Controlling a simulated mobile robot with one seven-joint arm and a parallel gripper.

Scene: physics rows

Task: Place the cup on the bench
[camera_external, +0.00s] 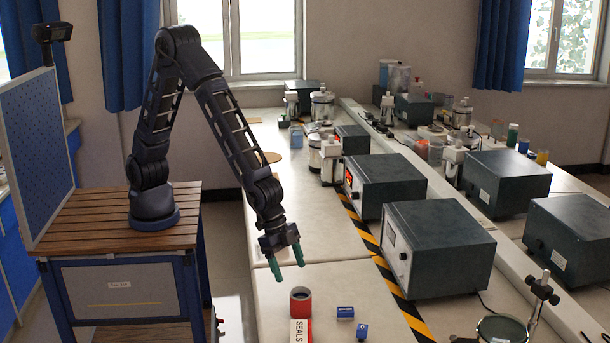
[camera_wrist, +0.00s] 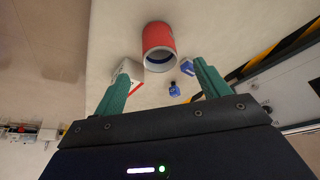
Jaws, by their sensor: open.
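A red cup (camera_external: 300,302) with a grey rim and dark inside stands on the pale bench (camera_external: 320,240), near the bottom of the external view. It also shows in the wrist view (camera_wrist: 158,42), near the top and ahead of the fingertips. My gripper (camera_external: 286,264) has two green fingers and hangs above the bench, up and slightly left of the cup in the external view. In the wrist view my gripper (camera_wrist: 162,82) is open with nothing between its fingers. The cup is apart from the fingers.
A white box marked SEALS (camera_external: 301,332) stands beside the cup. Two small blue items, a block (camera_external: 345,313) and a smaller one (camera_external: 362,331), lie to its right. Grey instrument boxes (camera_external: 437,262) stand further right behind yellow-black tape (camera_external: 378,262).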

